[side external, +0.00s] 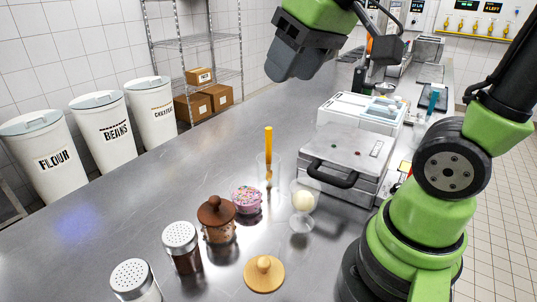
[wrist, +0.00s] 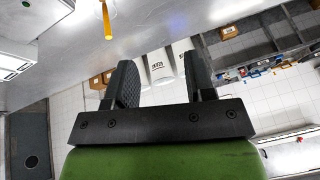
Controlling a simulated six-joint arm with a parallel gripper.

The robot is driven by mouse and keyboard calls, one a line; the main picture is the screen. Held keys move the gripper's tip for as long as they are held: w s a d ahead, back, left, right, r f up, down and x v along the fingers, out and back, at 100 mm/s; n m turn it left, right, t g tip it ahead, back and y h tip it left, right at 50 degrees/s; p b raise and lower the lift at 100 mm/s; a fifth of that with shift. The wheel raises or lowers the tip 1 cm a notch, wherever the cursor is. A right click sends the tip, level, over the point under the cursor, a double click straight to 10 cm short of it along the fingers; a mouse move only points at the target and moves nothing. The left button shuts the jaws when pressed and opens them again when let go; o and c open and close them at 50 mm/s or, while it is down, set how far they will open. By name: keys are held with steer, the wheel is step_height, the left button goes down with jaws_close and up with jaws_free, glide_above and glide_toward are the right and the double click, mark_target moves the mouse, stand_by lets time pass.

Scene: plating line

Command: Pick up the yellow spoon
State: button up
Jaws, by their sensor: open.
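In the wrist view the yellow spoon (wrist: 108,22) is at the top edge, partly cut off, left of the fingers. My gripper (side external: 285,70) is high above the counter, above the spoon and clear of it. In the wrist view my gripper (wrist: 160,82) has its two dark fingers apart with nothing held between them.
Near the glass stand a pink sprinkle cup (side external: 246,199), a brown-lidded jar (side external: 217,218), a clear cup with a pale ball (side external: 303,202) and two shakers (side external: 182,245). A wooden lid (side external: 264,273) lies in front. A press grill (side external: 343,160) is at right. The counter's left is clear.

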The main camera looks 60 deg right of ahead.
steer(key=w+d+f+n+g, duration=0.1)
steer(key=w+d+f+g, duration=0.1)
steer(key=w+d, duration=0.3)
steer(key=n+g+h, duration=0.1)
steer(key=n+g, duration=0.2)
glide_toward(269, 142)
steer(key=shift+w+f, duration=0.1)
steer(key=shift+w, duration=0.4)
steer(key=f, duration=0.4)
steer(key=shift+d+f, duration=0.2)
steer(key=shift+f, duration=0.05)
step_height(269, 142, down, 6)
steer(key=shift+s+d+r, duration=0.1)
steer(key=shift+d, duration=0.05)
jaws_close()
